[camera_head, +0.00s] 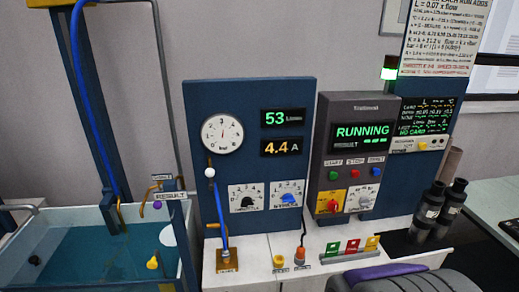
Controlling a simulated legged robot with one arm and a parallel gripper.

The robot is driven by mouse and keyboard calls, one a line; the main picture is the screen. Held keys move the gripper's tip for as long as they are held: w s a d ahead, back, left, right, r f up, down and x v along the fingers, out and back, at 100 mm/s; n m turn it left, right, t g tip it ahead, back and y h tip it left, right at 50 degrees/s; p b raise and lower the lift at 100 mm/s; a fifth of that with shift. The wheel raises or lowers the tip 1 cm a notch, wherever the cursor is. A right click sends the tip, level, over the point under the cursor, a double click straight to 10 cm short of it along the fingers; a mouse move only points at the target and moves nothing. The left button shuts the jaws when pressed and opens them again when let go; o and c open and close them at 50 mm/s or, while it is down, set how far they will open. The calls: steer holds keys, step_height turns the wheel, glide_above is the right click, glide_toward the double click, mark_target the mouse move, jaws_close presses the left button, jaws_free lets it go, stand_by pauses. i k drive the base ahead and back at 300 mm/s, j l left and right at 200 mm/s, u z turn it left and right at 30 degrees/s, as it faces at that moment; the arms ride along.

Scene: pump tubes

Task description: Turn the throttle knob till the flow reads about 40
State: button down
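The flow display (282,118) on the blue panel reads 53 in green, with what looks like a litre unit beside it. Below it, an amber display (282,147) reads 4.4 A. Two dial knobs sit low on the panel: a black knob (246,202) on the left and a blue knob (289,198) on the right, each on a white scale plate. Their labels are too small to read surely, so I cannot tell which is the throttle. My gripper is not in view.
A grey control box (357,110) shows RUNNING, with a red knob (332,206) and a grey knob (365,202). A round gauge (222,134) is at the panel's upper left. A water tank (85,262) stands left. Coloured cards (352,246) and dark cylinders (430,208) occupy the bench.

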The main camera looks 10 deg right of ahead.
mark_target(247, 202)
steer(key=i+j+z, duration=0.1)
steer(key=j+z, duration=0.15)
steer(key=j, duration=0.5)
steer(key=j+z, duration=0.3)
steer(key=j, duration=0.45)
